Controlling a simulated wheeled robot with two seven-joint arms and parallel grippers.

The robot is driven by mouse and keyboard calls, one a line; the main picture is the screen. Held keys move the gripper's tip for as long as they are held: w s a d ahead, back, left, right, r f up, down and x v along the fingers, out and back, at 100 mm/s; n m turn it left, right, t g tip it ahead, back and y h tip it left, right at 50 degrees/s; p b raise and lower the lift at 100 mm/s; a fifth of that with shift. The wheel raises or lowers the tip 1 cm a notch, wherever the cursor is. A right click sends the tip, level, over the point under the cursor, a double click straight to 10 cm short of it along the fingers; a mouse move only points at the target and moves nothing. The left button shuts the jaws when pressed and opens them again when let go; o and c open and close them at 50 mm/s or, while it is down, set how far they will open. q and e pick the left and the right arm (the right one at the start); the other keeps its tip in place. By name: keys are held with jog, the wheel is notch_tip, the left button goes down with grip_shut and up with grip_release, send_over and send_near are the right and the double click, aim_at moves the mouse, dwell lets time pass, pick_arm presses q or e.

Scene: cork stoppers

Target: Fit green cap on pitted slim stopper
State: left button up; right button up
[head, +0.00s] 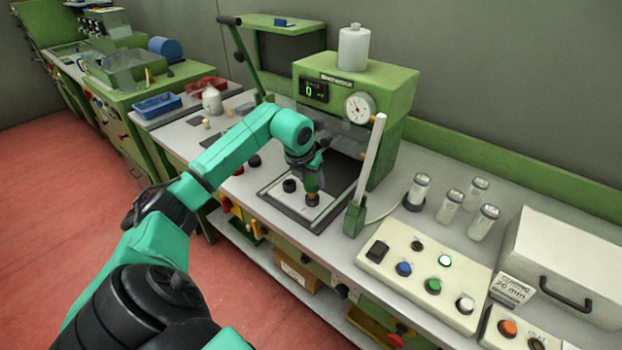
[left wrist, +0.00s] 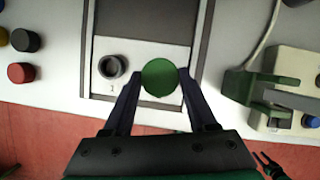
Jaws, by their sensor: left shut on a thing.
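My left gripper (head: 313,186) is over the white plate with black sockets on the green machine's bench. In the left wrist view its two fingers (left wrist: 160,78) are shut on the round green cap (left wrist: 160,76), seen from above. In the head view a tan-brown cork body, likely the slim stopper (head: 311,181), shows under the fingers, above a black socket (head: 312,199). Whether the cap is seated on it, and any pits, I cannot tell. My right gripper (left wrist: 266,160) shows small at the lower right of the left wrist view; its jaws are too small to read.
An empty black socket (head: 289,185) stands left of the held piece. The green machine (head: 392,85) with a gauge rises behind. A green lever with a white bar (head: 370,160) stands close on the right. A button box (head: 425,268) and several capped jars are farther right.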

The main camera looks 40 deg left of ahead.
pick_arm(q)
jog(key=shift+f+b, duration=0.9)
jog(key=shift+f, duration=0.3)
dwell(0.8)
jog(key=o, duration=1.4)
jog(key=shift+r, duration=0.1)
jog(key=shift+s+r, duration=0.15)
jog(key=shift+r, duration=0.15)
jog(key=b+v, duration=0.1)
jog(key=v, duration=1.3)
jog(key=shift+b, duration=0.35)
jog(key=shift+f, duration=0.15)
